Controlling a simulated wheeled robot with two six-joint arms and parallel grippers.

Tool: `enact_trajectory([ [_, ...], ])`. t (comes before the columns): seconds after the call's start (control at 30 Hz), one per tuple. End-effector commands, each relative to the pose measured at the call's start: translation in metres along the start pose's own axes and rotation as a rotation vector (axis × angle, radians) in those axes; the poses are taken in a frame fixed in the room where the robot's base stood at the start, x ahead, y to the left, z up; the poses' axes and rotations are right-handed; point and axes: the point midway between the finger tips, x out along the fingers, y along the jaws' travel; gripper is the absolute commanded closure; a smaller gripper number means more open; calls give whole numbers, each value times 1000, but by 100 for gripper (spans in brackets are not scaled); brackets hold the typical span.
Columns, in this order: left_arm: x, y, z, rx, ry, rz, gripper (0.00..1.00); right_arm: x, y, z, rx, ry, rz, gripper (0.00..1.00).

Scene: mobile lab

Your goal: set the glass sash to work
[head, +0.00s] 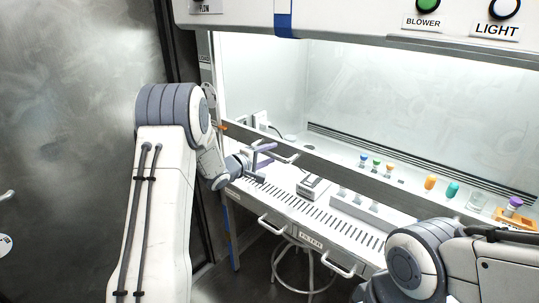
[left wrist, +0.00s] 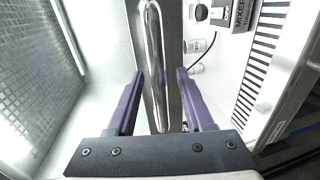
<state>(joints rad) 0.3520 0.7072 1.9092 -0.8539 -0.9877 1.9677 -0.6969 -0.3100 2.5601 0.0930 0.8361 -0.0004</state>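The glass sash (head: 350,90) of the cabinet stands partly raised. Its dark metal bottom rail (head: 345,173) runs slantwise above the work deck, with an opening below it. My left gripper (head: 262,162) is at the left part of this rail. In the left wrist view the chrome sash handle (left wrist: 154,65) runs between the two purple fingers of the left gripper (left wrist: 159,100). The fingers are apart, one on each side of the handle, with gaps visible. The rail (left wrist: 173,50) shows behind the handle. My right arm is at the lower right; its gripper is not in view.
Inside the cabinet stand a mixer (head: 313,186), a white rack (head: 370,212) and several colour-capped vials. A slotted grille (head: 300,212) lines the deck's front. A stool (head: 300,270) is below. BLOWER (head: 428,5) and LIGHT (head: 502,9) buttons are on the top panel.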

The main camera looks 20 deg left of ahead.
Motion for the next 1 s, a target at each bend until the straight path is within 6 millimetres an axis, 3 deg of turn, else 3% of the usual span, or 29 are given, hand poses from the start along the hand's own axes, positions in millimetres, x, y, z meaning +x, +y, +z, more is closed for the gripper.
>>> enact_trajectory([
  [0.37, -6, -1, 0, -1, 0, -2, 48, 2, 0, 0, 0, 0, 0, 52],
  [0.8, -86, -1, -1, 0, 2, -1, 48, 12, 1, 1, 0, 0, 0, 52],
  [1.0, -104, 0, 0, -1, 1, 0, 48, 13, 1, 1, 0, 0, 0, 52],
])
